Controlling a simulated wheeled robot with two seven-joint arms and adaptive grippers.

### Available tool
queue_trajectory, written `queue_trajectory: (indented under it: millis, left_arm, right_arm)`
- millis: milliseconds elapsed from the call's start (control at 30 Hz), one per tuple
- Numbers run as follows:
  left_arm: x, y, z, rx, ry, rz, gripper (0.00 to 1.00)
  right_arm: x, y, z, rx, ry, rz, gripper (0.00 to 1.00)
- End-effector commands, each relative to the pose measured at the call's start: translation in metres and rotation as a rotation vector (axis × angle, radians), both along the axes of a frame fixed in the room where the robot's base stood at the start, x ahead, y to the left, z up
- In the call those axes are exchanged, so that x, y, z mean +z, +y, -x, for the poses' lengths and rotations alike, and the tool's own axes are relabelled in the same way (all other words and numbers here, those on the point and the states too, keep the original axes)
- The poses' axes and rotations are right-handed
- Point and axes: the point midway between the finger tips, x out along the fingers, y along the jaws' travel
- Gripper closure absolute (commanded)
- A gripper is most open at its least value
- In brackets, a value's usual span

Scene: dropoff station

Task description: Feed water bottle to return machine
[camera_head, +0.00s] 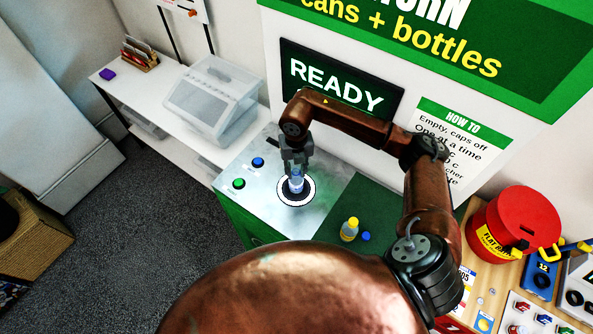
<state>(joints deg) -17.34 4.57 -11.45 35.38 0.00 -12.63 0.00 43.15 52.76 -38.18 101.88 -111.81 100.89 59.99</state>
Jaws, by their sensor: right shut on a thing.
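The water bottle (297,183) is a small clear-blue bottle, held upright by my right gripper (296,168). The gripper points down and is shut on the bottle's upper part. The bottle is over the round dark opening with a white ring (294,199) in the return machine's metal top (262,215). I cannot tell how far its lower end is inside the opening. The machine's screen (340,85) reads READY. My left gripper is not in view.
A blue button (257,162) and a green button (239,183) are left of the opening. A yellow bottle (349,229) and a blue cap (366,236) are on the green surface to the right. A red container (520,222) stands farther right. A clear bin (212,95) is on the white table.

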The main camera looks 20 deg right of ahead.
Motion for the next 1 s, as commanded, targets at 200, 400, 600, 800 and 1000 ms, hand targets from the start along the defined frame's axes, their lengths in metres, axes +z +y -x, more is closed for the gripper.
queue_trajectory:
  millis: [200,400,600,800,1000]
  left_arm:
    - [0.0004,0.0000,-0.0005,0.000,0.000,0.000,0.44]
    - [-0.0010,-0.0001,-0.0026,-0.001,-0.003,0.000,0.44]
    - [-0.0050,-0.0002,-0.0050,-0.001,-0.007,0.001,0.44]
    - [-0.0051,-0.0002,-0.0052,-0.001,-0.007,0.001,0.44]
    - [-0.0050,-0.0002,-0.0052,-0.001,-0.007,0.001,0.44]
  right_arm:
    - [0.0004,-0.0002,0.0001,0.000,0.000,0.000,0.88]
    - [-0.0006,-0.0001,-0.0002,0.000,0.000,0.000,0.88]
    - [-0.0031,-0.0001,-0.0009,0.000,0.000,0.000,0.88]
    - [-0.0027,0.0000,-0.0009,0.000,0.001,0.000,0.88]
    - [-0.0026,-0.0001,-0.0010,0.000,0.001,0.000,0.88]
